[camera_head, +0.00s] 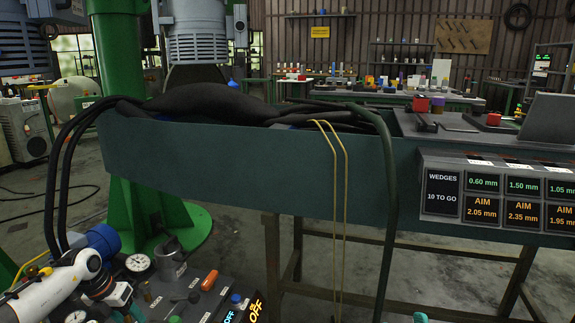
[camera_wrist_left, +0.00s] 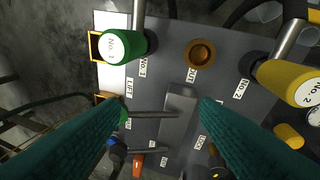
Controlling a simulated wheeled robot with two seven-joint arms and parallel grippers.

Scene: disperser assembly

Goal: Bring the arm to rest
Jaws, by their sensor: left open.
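My left arm (camera_head: 55,285) comes in at the lower left of the head view, close over a grey control panel. In the left wrist view my left gripper (camera_wrist_left: 160,112) has its two teal fingers wide apart, with nothing held between them. Beyond the fingers lies the panel (camera_wrist_left: 220,75), with a grey lever (camera_wrist_left: 180,115) in line with the gap. I cannot tell how far the fingertips are from it. My right gripper is not recognisable in the head view; small teal pieces at the bottom edge are too cropped to identify.
A green knob marked No.1 (camera_wrist_left: 122,44) and a yellow one marked No.2 (camera_wrist_left: 290,82) flank the gripper. A gauge (camera_head: 138,263) and red-orange handle (camera_head: 209,280) stand on the panel. A long dark trough (camera_head: 230,175), a green column (camera_head: 125,100) and hanging black cables (camera_head: 70,160) are close behind.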

